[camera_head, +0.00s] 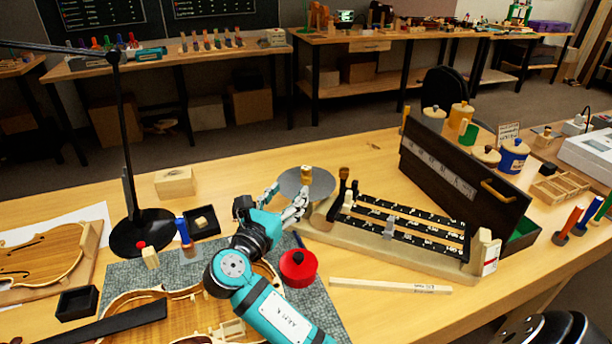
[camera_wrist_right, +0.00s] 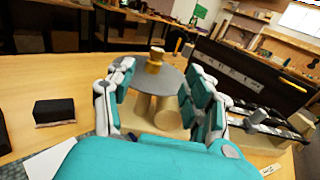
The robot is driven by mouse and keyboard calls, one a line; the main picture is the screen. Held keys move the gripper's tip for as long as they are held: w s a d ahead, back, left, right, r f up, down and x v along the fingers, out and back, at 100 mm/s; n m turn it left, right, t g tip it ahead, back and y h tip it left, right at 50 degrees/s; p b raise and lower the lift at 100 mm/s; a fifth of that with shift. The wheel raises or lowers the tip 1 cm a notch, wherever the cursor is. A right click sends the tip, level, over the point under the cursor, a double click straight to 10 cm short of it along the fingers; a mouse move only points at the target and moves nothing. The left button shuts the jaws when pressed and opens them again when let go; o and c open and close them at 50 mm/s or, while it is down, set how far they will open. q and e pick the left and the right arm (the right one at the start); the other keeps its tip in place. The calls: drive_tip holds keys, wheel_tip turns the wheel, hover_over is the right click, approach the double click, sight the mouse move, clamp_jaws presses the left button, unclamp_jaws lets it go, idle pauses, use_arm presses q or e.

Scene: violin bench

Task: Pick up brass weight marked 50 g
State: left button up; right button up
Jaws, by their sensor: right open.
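A small brass weight (camera_head: 306,174) stands upright on the round grey pan (camera_head: 322,186) at the left end of a balance. In the right wrist view the weight (camera_wrist_right: 155,60) shows between and beyond my fingers, at the pan's far side (camera_wrist_right: 172,78). Its marking is too small to read. My right gripper (camera_head: 287,197) is open and empty, just in front of the pan; in the wrist view its two fingers (camera_wrist_right: 160,82) stand wide apart. The weight is apart from the fingers. My left gripper is not in view.
The balance's black notched beams (camera_head: 405,222) stretch right of the pan. Behind stands an open dark case (camera_head: 460,176). A lamp (camera_head: 142,230) stands left, with a small black tray (camera_head: 203,224) near it. A red round container (camera_head: 298,268) sits beside my arm.

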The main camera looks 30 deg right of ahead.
sight(304, 171)
drive_tip(key=x, duration=1.1)
drive_tip(key=shift+w, duration=0.2)
clamp_jaws()
idle(0.4)
